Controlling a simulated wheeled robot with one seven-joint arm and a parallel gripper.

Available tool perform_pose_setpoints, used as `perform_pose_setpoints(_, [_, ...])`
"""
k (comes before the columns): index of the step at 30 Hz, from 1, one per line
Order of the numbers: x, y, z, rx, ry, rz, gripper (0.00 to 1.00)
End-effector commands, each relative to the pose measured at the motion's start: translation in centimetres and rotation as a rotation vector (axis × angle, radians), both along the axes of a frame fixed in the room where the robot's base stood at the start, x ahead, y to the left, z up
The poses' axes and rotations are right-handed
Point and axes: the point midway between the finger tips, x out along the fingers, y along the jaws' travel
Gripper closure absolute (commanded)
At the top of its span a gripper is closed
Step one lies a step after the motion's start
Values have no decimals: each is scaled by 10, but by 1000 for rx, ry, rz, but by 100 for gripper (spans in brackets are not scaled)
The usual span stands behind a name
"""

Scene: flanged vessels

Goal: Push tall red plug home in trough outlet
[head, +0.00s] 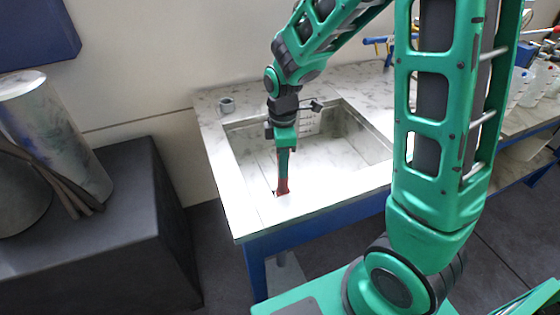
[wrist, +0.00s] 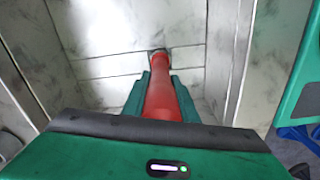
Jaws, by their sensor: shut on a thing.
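The tall red plug (wrist: 163,98) is held upright between the fingers of my gripper (wrist: 160,95) in the wrist view. In the head view my gripper (head: 283,172) reaches down into the trough (head: 340,150), with the red plug (head: 283,187) showing at its fingertips. In the wrist view a small dark ring, perhaps the outlet (wrist: 158,52), shows just beyond the plug's far end. I cannot tell whether the plug's end is in the outlet.
The marble-topped bench (head: 240,212) surrounds the trough, and its walls rise close around my gripper. A small grey cup-like thing (head: 227,104) stands on the rim at the back left. Bottles (head: 522,88) stand at the far right. A dark block (head: 120,230) is at left.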

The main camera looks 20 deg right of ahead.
Motion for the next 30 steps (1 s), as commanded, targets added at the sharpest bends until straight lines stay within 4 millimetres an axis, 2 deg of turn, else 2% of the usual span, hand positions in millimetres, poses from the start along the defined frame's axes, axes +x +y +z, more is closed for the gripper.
perform_pose_setpoints(12, [0,0,-11,0,0,0,100])
perform_pose_setpoints(13, [0,0,-11,0,0,0,72])
perform_pose_setpoints(15, [0,0,-10,0,0,0,55])
perform_pose_setpoints(16, [0,0,-10,0,0,0,53])
perform_pose_setpoints(25, [0,0,-9,0,0,0,53])
perform_pose_setpoints(30, [1,0,6,0,-3,0,53])
